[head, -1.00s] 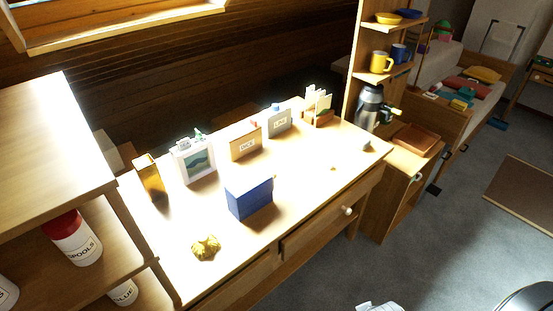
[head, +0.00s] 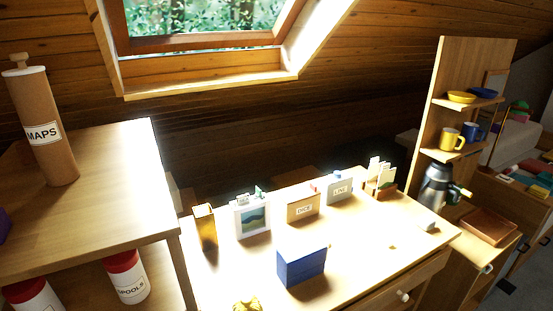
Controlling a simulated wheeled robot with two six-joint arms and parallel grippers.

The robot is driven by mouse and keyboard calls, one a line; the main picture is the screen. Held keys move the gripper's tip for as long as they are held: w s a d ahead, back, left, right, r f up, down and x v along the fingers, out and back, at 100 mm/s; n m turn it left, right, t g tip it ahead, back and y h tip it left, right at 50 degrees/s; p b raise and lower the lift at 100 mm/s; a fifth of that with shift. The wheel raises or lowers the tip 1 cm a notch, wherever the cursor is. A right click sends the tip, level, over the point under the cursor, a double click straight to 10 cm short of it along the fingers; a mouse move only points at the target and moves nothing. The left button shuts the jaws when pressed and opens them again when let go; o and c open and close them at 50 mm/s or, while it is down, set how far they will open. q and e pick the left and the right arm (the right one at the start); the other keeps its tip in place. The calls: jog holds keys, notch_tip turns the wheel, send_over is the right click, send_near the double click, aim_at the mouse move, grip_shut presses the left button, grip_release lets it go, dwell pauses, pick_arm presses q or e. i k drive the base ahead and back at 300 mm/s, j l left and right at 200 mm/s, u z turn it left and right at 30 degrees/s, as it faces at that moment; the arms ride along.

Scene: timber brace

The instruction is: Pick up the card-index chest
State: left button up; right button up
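No thing in the head view is labelled as a card-index chest, so I cannot tell for sure which it is. A plain blue box (head: 301,266) sits near the middle of the sunlit desk. Behind it stand a wooden box labelled DICE (head: 303,207) and a grey box with a label (head: 341,189). Neither of my grippers is in view.
The desk (head: 353,263) also bears an amber holder (head: 204,228), a picture-fronted box (head: 252,217) and a yellow lump (head: 246,305). A shelf unit (head: 96,211) with a MAPS tube (head: 43,123) stands left. A steel jug (head: 435,187) stands right.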

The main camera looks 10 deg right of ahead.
aim_at(299, 261)
jog(key=i+l+u, duration=0.1)
jog(key=l+u, duration=0.65)
jog(key=u, duration=0.15)
jog(key=l, duration=0.65)
jog(key=l+u, duration=0.15)
jog(key=l, duration=0.5)
jog(key=k+l, duration=0.1)
jog(key=l, duration=0.5)
jog(key=k+l+u, duration=0.1)
jog(key=l, duration=0.55)
